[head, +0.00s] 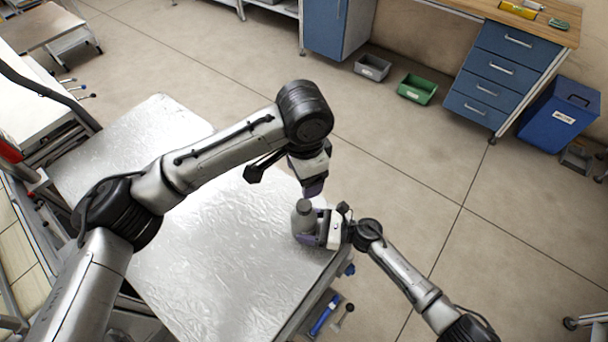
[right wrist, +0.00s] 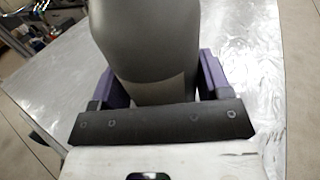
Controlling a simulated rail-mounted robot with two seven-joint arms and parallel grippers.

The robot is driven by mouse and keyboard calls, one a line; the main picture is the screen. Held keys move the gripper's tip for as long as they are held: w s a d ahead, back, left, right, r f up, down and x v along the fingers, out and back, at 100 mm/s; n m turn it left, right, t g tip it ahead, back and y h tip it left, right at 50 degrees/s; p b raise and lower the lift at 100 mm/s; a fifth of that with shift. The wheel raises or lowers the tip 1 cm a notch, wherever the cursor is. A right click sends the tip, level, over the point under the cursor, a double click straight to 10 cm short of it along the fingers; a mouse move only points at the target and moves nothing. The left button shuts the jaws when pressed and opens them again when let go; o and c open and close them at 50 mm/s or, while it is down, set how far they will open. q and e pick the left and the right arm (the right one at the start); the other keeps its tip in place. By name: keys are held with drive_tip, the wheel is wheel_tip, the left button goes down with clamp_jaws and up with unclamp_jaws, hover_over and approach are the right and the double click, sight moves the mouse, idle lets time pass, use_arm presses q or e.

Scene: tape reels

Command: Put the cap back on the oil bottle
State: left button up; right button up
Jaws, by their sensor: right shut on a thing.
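The grey oil bottle (head: 304,217) stands upright near the right edge of the shiny metal table (head: 220,250). My right gripper (head: 318,231) is shut on its body from the right. In the right wrist view the bottle (right wrist: 145,45) fills the space between the purple fingers (right wrist: 160,82). Its top is cut off there. My left gripper (head: 314,188) points down just above and slightly right of the bottle's top. Its purple fingers are too small in view to tell whether they are open or shut. I cannot make out the cap in either view.
The table is bare to the left of the bottle. Its right edge is close to the bottle. On the floor beyond are a grey bin (head: 372,67), a green bin (head: 417,89) and a blue bin (head: 553,118) beside a blue drawer cabinet (head: 505,70).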

drive_tip(key=shift+f, duration=0.1)
drive_tip(key=o, duration=1.8)
drive_tip(key=shift+d, duration=0.1)
drive_tip(key=s+d+b, duration=0.1)
drive_tip(key=s+d, duration=0.1)
drive_tip(key=d, duration=1.1)
drive_tip(key=shift+s+d, duration=0.2)
drive_tip(key=shift+s, duration=0.1)
